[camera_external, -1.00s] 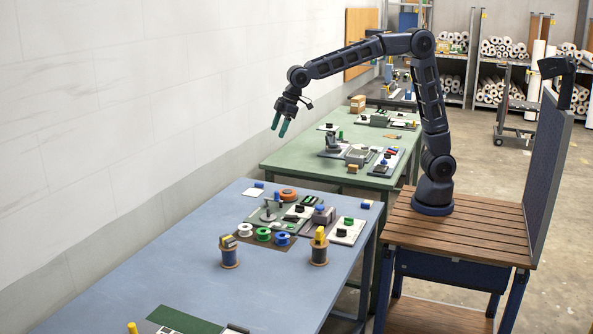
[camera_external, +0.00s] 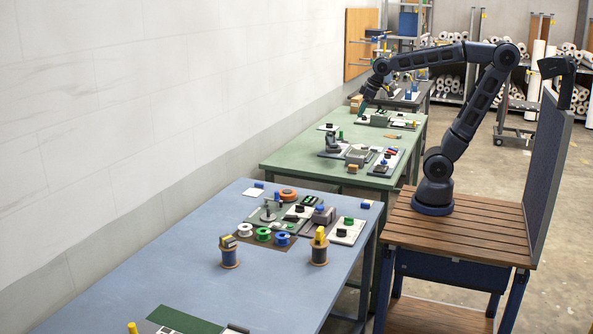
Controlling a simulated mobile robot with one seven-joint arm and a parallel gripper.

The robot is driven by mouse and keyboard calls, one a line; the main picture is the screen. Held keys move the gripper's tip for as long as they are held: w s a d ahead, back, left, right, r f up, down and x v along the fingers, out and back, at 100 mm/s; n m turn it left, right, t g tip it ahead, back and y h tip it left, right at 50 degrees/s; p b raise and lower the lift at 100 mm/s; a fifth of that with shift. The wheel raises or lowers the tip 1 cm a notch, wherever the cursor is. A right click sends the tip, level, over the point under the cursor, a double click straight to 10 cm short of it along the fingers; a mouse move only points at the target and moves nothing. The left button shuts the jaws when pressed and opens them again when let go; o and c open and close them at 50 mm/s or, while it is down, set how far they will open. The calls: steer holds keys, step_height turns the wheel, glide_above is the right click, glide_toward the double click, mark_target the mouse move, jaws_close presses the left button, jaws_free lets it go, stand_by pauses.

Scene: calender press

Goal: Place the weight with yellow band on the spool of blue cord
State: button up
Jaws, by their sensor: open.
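Two wooden spools stand on the blue table. The right spool (camera_external: 319,255) also has dark bluish cord, with a yellow piece (camera_external: 320,235) on top. I cannot tell which spool is the named one, nor pick out the weight with yellow band for certain at this size. My gripper (camera_external: 363,108) is far from both spools, low over the far part of the green table, fingers pointing down. Its jaws are open; nothing shows held.
The blue table (camera_external: 130,270) carries small reels, boards and blocks behind the spools, with free room at its left. The green table (camera_external: 290,158) holds more boards, blocks and a cardboard box. A pale wall runs along the left side of the tables.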

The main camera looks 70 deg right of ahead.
steer(key=s+d+f+m, duration=0.1)
steer(key=s+d+f, duration=0.1)
steer(key=s, duration=0.3)
steer(key=s+d+f+m, duration=0.1)
steer(key=s+d+f, duration=0.2)
steer(key=s, duration=0.2)
steer(key=shift+s+d, duration=0.35)
steer(key=shift+d, duration=0.05)
steer(key=shift+f, duration=0.1)
stand_by(0.5)
